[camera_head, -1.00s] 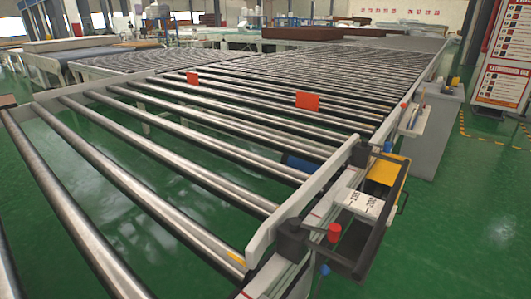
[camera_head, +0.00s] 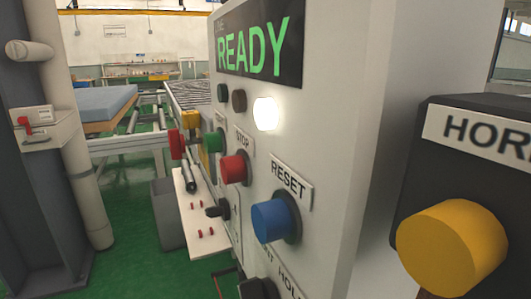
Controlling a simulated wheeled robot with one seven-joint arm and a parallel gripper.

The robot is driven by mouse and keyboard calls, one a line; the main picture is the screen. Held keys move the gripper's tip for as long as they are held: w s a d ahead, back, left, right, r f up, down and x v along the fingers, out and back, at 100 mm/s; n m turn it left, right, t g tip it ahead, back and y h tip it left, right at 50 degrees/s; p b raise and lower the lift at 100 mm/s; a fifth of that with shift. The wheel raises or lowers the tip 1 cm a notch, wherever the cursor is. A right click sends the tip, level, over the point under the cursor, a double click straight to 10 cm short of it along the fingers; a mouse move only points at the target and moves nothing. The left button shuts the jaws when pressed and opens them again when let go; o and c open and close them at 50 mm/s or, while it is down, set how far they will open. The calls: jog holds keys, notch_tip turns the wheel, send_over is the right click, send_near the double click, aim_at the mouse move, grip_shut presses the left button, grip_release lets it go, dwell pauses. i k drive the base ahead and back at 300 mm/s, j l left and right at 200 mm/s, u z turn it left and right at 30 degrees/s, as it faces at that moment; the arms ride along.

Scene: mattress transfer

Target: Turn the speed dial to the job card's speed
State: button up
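A white control panel (camera_head: 325,150) fills the middle of the view at a steep angle. A small dark knob (camera_head: 217,210) sticks out low on its left side, and another dark knob (camera_head: 260,288) is cut off by the bottom edge. I cannot tell which is the speed dial, nor read a setting. A display (camera_head: 258,45) reads READY in green. No job card can be made out now. My gripper is not in view.
The panel carries a green button (camera_head: 212,141), a red STOP button (camera_head: 234,168), a blue RESET button (camera_head: 275,220) and a lit white lamp (camera_head: 266,113). A yellow button (camera_head: 453,248) stands close at right. A blue mattress (camera_head: 95,103) lies behind, left.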

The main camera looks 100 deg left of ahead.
aim_at(221, 210)
jog(key=u, duration=1.8)
